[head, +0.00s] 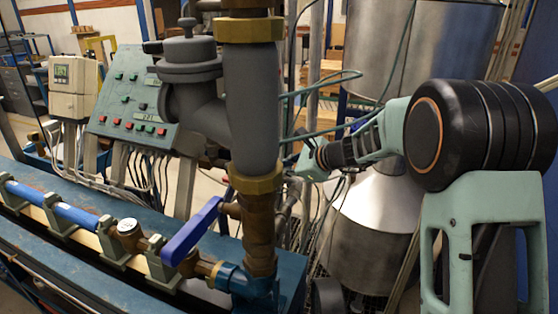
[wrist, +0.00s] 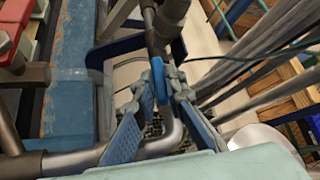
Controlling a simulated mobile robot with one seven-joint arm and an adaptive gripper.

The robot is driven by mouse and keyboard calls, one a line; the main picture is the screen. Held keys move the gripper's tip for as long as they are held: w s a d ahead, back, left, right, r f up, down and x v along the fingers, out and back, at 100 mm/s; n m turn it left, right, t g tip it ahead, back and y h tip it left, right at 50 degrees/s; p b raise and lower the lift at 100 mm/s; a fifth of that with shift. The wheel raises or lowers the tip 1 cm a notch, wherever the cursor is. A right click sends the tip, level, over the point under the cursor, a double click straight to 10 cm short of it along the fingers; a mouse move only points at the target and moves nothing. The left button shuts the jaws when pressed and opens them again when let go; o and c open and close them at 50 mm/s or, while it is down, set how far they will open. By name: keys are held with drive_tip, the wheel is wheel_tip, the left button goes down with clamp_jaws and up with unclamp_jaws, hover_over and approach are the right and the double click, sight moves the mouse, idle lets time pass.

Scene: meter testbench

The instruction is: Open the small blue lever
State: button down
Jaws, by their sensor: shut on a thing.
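The small blue lever (wrist: 158,66) is in the middle of the wrist view, below a dark pipe fitting. My gripper (wrist: 163,84) is closed on it, with a fingertip on each side and the lever's lower end between them. In the head view my gripper (head: 309,163) reaches in from the right, behind the grey vertical pipe. The pipe and its fittings hide the contact there, and I cannot make out the small lever in that view.
A larger blue lever (head: 192,231) sits on the brass valve in front. The thick grey pipe (head: 250,110) stands close to my gripper. A bent metal pipe (wrist: 172,135) runs below the fingers. A steel tank (head: 375,215) stands behind my arm.

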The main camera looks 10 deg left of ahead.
idle(0.4)
drive_tip(key=c, duration=2)
unclamp_jaws()
drive_tip(key=shift+d+r, duration=0.1)
drive_tip(key=v, duration=1.1)
drive_tip(key=shift+d+r, duration=0.2)
drive_tip(key=shift+d, duration=0.1)
